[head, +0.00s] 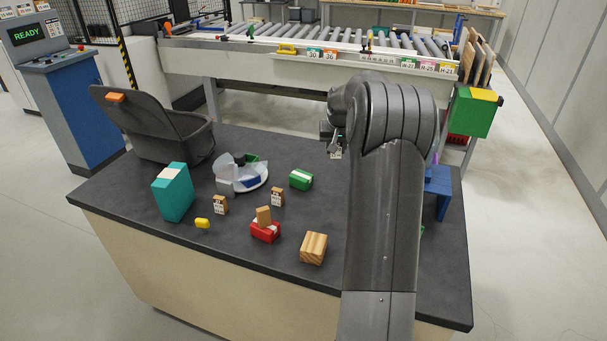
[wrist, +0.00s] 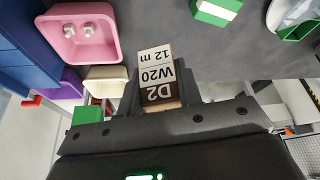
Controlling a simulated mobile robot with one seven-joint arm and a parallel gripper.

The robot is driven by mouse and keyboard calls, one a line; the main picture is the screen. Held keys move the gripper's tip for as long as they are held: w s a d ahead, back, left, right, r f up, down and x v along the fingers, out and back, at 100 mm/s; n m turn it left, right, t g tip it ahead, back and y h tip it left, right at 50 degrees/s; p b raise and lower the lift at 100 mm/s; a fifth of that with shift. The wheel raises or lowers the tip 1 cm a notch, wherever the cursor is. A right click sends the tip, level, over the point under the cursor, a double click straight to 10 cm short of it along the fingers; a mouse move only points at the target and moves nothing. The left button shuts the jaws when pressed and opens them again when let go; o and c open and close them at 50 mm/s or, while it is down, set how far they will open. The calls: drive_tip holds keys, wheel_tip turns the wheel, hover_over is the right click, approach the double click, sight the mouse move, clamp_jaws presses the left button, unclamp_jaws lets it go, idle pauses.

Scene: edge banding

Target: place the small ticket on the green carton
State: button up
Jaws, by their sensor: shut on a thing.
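My gripper (head: 334,143) is shut on a small ticket (head: 336,155), held above the far right part of the dark table. In the wrist view the ticket (wrist: 158,78) sits between the fingers (wrist: 162,92), its white and dark faces reading "D2 W20 12 m". The green carton (head: 301,180) with a pale band lies on the table, left of and nearer than my gripper in the head view. The carton also shows at the top of the wrist view (wrist: 217,10), apart from the ticket. My arm hides part of the table's right side.
A white divided dish (head: 240,178) stands left of the carton. Two small labelled blocks (head: 277,197) (head: 220,205), a red box (head: 265,231), a wooden block (head: 313,248) and a teal box (head: 172,192) stand nearby. A pink tray (wrist: 62,48) is at the wrist view's left.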

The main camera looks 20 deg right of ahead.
drive_tip(key=shift+w+a, duration=0.1)
drive_tip(key=shift+w, duration=0.05)
hover_over(301, 173)
drive_tip(key=s, duration=0.1)
drive_tip(key=shift+n, duration=0.4)
drive_tip(key=f, duration=0.6)
drive_tip(key=shift+s+a+f, duration=0.2)
drive_tip(key=shift+f, duration=0.2)
drive_tip(key=shift+w+f, duration=0.1)
drive_tip(key=shift+f, duration=0.05)
drive_tip(key=shift+a+f, duration=0.1)
drive_tip(key=shift+f, duration=1.85)
drive_tip(key=shift+f, duration=0.1)
drive_tip(key=o, duration=1)
